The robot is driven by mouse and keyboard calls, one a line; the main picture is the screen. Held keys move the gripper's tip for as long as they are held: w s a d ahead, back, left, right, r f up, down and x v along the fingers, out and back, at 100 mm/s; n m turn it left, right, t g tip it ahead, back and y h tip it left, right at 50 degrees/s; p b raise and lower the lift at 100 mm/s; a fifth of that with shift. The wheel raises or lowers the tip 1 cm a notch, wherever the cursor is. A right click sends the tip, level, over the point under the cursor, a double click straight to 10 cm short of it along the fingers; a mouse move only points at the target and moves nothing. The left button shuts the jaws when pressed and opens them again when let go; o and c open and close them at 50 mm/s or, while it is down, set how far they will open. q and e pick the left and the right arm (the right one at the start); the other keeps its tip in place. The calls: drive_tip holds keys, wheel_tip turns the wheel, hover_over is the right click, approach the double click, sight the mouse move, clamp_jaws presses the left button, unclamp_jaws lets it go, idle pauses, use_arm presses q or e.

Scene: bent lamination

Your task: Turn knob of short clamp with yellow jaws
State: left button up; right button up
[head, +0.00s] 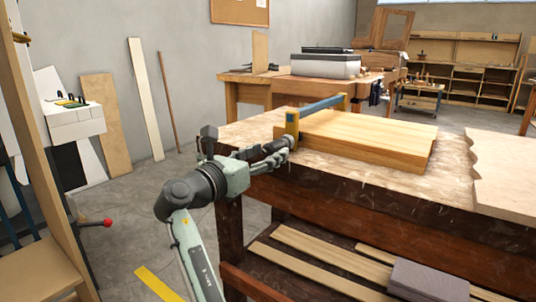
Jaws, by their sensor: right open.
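A clamp with a blue bar (322,104) and yellow jaws (291,124) sits on a light wooden block (365,140) on the workbench. One yellow jaw stands at the block's left end, the other at its back. My right gripper (286,143) is at the block's left end, just below and beside the near yellow jaw. Its fingers are open. The clamp's knob is not clearly visible there; the gripper seems to cover that spot, and I cannot tell whether the fingers touch it. My left gripper is not in view.
The workbench top (335,171) has bare room in front of the block. A wavy-edged board (510,170) lies at its right. Planks and a grey block (428,281) lie on the lower shelf. Another bench (246,78) stands behind, and boards lean on the wall at left.

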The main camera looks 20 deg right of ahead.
drive_tip(key=shift+w+d, duration=0.4)
drive_tip(key=shift+d, duration=0.05)
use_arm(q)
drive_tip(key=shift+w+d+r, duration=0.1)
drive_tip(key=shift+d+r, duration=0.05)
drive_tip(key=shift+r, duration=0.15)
use_arm(e)
drive_tip(key=shift+c, duration=0.3)
